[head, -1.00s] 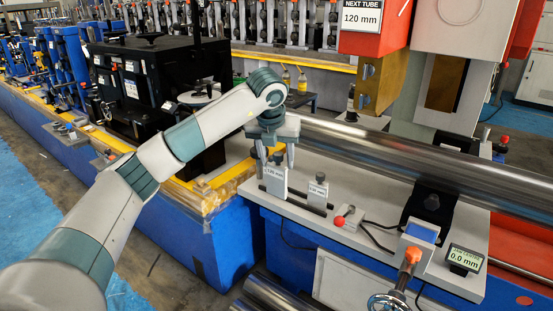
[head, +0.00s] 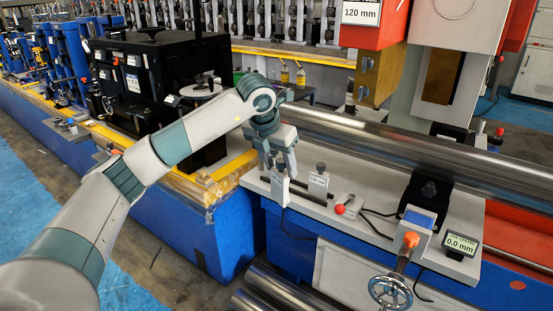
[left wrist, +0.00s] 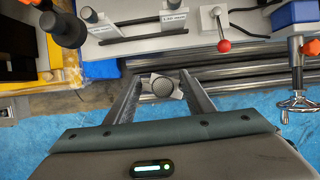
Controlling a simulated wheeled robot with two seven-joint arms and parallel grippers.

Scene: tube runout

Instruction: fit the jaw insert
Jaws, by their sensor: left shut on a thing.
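My left gripper (head: 280,158) points down near the left end of the insert rack. It is shut on a pale jaw insert (head: 279,190), whose round dark knob also shows between the fingers in the left wrist view (left wrist: 161,87). The held insert's label cannot be read. Another labelled insert (head: 318,184) stands upright on the rack's dark bar (head: 300,190); it is at top centre in the left wrist view (left wrist: 174,20). A black support block (head: 428,189) sits under the long steel tube (head: 390,147). My right gripper is not in view.
A red-knobbed lever (head: 340,209), an orange-topped handwheel (head: 390,290) and a display reading 0.0 mm (head: 462,245) stand to the right on the grey bench (head: 360,232). A red box above carries a 120 mm sign (head: 361,13). Steel tubes (head: 275,290) lie below the bench front.

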